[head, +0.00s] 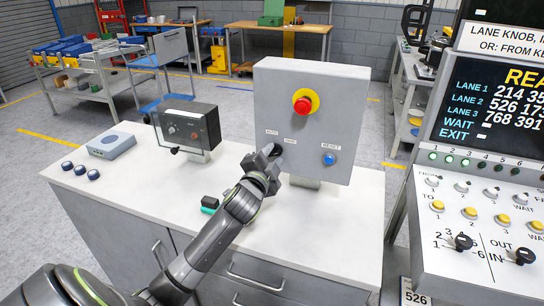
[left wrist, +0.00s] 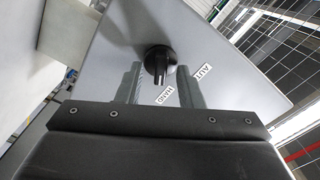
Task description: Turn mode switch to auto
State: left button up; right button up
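The grey control box (head: 330,130) stands upright on the white bench top. It has AUTO and HAND labels, a red button on a yellow ring (head: 303,103), and a blue RESET button (head: 329,159). The black mode switch (left wrist: 159,60) shows in the left wrist view, its grip pointing down in the picture near the HAND label (left wrist: 165,95). The AUTO label (left wrist: 204,74), partly covered, lies to the right. My left gripper (head: 270,158) is open in front of the switch, which appears between its fingertips (left wrist: 160,76); contact cannot be told. In the head view the gripper largely hides the switch.
A dark-faced box (head: 187,126), a grey-blue device (head: 111,144) and several dark round knobs (head: 80,170) sit left on the bench. A small black and green item (head: 209,203) lies beside my left arm. A sloped lane panel (head: 490,200) stands at the right.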

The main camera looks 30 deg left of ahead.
pick_arm(q)
jog(key=shift+c, duration=0.2)
grip_shut()
jog(key=shift+n, duration=0.3)
jog(key=n, duration=0.2)
jog(key=shift+n+p, duration=0.3)
jog(key=shift+n, duration=0.1)
jog(key=n, duration=0.2)
jog(key=shift+a+n, duration=0.1)
jog(key=shift+n, duration=0.2)
jog(key=n, duration=0.5)
jog(key=shift+n, duration=0.7)
